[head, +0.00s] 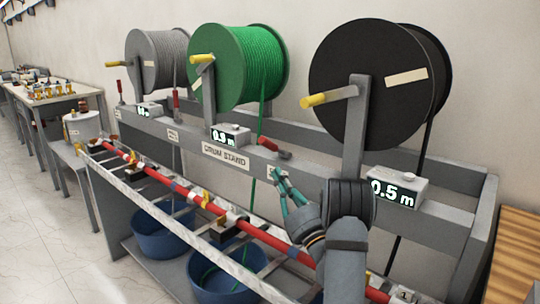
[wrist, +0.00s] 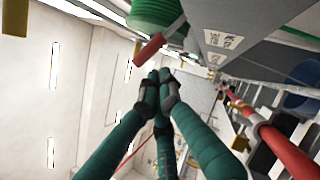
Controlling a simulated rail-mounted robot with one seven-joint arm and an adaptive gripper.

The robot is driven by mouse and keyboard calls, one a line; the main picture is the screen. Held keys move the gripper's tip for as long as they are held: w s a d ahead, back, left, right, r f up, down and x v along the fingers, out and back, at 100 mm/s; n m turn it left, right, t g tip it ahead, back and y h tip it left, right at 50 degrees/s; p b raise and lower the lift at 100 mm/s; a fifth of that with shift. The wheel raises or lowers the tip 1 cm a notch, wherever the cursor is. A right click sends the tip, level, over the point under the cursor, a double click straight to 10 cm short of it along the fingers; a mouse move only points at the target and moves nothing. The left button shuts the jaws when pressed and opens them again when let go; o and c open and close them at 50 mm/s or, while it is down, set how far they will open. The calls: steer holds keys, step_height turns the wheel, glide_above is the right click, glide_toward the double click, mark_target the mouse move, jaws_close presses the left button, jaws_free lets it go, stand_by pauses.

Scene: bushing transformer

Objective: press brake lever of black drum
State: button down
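The black drum (head: 365,85) hangs at the right of the drum stand, with a yellow-ended crank (head: 325,97). A red-handled brake lever (head: 268,144) sits on the stand to the left of the black drum's post, leaning far over to the left. It also shows in the wrist view (wrist: 148,49). My gripper (head: 279,173) is just below the lever in the head view. In the wrist view, the teal fingertips (wrist: 160,77) are together with nothing between them, close to the lever handle. A small gap seems to separate them from it; contact cannot be told.
The green drum (head: 238,65) and grey drum (head: 155,60) stand to the left, with upright red levers (head: 176,100). A display box (head: 397,190) reads 0.5 m. A red-barred rail (head: 200,200) runs in front, above blue tubs (head: 160,235).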

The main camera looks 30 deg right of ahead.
mark_target(274, 147)
steer(key=p+x, duration=0.2)
steer(key=x, duration=0.4)
steer(key=shift+w+p, duration=0.2)
steer(key=shift+p, duration=0.2)
steer(key=shift+r, duration=0.15)
